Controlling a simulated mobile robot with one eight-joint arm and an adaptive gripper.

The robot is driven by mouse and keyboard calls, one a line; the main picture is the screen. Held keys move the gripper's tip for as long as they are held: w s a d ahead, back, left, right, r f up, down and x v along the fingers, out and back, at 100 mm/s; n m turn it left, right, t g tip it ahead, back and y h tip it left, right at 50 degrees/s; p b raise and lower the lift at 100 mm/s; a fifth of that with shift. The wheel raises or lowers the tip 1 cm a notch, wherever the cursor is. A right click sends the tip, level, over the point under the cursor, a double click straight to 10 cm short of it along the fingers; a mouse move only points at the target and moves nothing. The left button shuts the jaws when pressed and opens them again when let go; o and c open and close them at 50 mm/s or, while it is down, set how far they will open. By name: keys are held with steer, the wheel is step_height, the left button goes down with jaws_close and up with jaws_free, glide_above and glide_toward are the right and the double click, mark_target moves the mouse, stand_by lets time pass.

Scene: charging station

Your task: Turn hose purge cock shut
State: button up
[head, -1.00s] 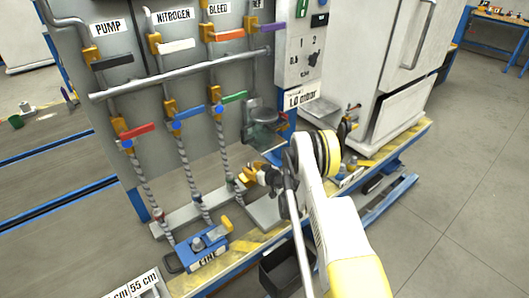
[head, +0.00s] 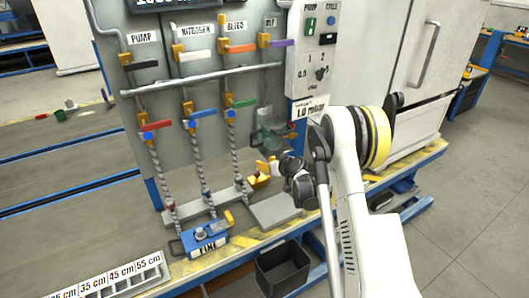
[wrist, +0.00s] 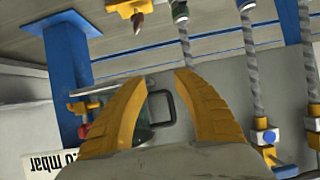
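No label naming the hose purge cock is legible, so I cannot tell which cock it is. Hose cocks with a red lever (head: 157,126), a blue lever (head: 202,114) and a green lever (head: 241,104) sit above braided hoses on the panel. A blue block (head: 205,238) at the hoses' foot carries a small yellow lever (head: 229,217). My gripper (head: 262,178) is low in front of the panel, right of the hoses. In the wrist view its yellow fingers (wrist: 162,78) are spread, with nothing held between them. A dark handle-like frame (wrist: 172,106) shows beyond them.
Upper levers are black (head: 143,65), white (head: 197,56), orange (head: 241,48) and purple (head: 283,43). A glass vessel (head: 275,135) stands behind my gripper. A black bin (head: 283,270) is below the bench edge. A slotted rack (head: 110,282) is front left.

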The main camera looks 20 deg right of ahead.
steer(key=s+a+r+g, duration=0.1)
steer(key=s+a+r, duration=0.1)
steer(key=r, duration=0.7)
steer(key=shift+s+a+r+p, duration=0.15)
steer(key=shift+s+a+p, duration=0.2)
steer(key=shift+s, duration=0.35)
steer(key=shift+a, duration=0.1)
